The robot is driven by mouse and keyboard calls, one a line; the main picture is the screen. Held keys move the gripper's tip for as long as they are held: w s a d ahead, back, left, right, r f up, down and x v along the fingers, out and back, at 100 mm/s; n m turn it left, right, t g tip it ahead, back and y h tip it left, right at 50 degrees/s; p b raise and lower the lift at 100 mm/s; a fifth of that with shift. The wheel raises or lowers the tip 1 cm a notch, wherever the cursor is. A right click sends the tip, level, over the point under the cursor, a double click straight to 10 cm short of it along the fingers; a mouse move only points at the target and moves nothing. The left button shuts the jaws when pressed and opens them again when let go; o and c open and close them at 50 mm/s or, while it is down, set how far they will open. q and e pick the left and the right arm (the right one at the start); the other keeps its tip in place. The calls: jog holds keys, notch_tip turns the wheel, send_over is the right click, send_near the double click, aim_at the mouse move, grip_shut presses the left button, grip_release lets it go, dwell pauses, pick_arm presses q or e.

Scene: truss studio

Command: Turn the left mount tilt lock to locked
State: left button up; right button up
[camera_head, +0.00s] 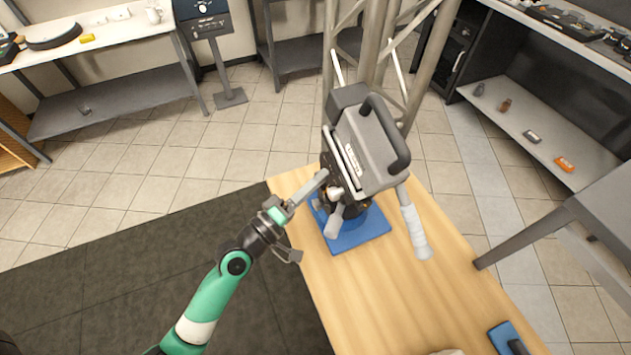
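The mount is a grey boxy head (368,145) with a dark handle, on a blue base plate (360,236) at the far end of the wooden table. A small pale knob (336,193) and a grey lever (336,222) show on the head's left side. I cannot tell which is the tilt lock or read its setting. My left gripper (324,175) reaches in from the lower left, with its fingertips at the head's left side near the knob. My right gripper is not in view.
The wooden table (365,300) is mostly bare in front of the mount. A white-gripped handle (415,231) juts from the mount's right side. A blue and black item (507,338) lies at the lower right. A metal truss (405,60) stands close behind the mount.

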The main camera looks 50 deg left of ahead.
pick_arm(q)
jog(key=shift+o, duration=1.2)
jog(key=s+f+b, duration=0.1)
jog(key=s+b, duration=0.2)
jog(key=s, duration=0.8)
jog(key=shift+s+d+f, duration=0.2)
jog(key=shift+s+d, duration=0.05)
jog(key=shift+s, duration=0.05)
